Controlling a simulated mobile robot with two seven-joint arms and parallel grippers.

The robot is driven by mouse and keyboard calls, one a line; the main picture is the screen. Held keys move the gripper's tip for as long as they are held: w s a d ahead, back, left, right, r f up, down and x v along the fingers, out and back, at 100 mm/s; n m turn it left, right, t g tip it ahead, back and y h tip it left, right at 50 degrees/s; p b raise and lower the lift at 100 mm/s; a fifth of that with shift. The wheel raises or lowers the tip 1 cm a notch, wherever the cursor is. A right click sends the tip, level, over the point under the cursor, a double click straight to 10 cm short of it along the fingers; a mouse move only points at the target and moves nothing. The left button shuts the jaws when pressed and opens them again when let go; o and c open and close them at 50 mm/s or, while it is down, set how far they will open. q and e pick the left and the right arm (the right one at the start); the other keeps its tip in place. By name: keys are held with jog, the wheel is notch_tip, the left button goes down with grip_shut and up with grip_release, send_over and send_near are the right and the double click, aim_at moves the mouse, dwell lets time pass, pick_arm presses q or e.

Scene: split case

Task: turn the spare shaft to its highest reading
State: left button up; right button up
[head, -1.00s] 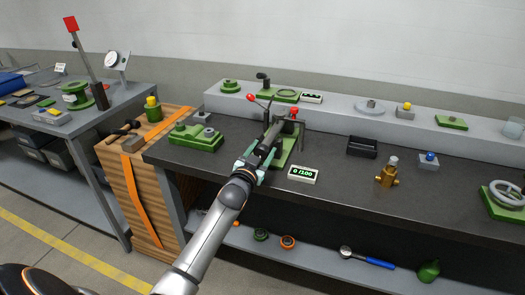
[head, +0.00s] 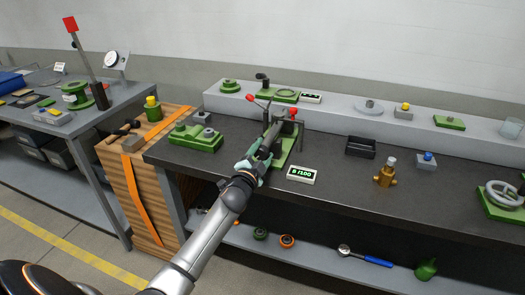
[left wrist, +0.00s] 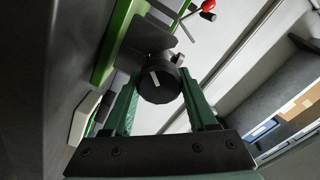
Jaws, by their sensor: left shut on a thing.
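The spare shaft shows in the left wrist view as a dark round end (left wrist: 158,84) with a white mark, tilted a little off the vertical of the picture. It belongs to a green-based fixture (head: 287,146) on the dark bench. My left gripper (left wrist: 162,92) has its green fingers on both sides of the dark end and is shut on it. In the head view my left gripper (head: 254,163) is at the front of the fixture, hiding the shaft end. The small display (head: 303,174) right of it seems to read 8 /100. My right gripper is not in view.
Red-tipped levers (head: 292,112) stand up behind the gripper. A green block fixture (head: 196,138) is at the left, a black bin (head: 361,147), brass fitting (head: 386,172) and handwheel (head: 504,195) at the right. The bench front between display and brass fitting is clear.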

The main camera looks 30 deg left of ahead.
pick_arm(q)
jog(key=m, duration=0.4)
jog(key=shift+f+m, duration=0.15)
jog(key=shift+m, duration=0.25)
jog(key=shift+f+m, duration=0.1)
jog(key=shift+m, duration=2.4)
jog(key=o, duration=1.4)
jog(key=shift+c, duration=0.2)
jog(key=v, duration=1.2)
jog(key=shift+s+p, duration=0.3)
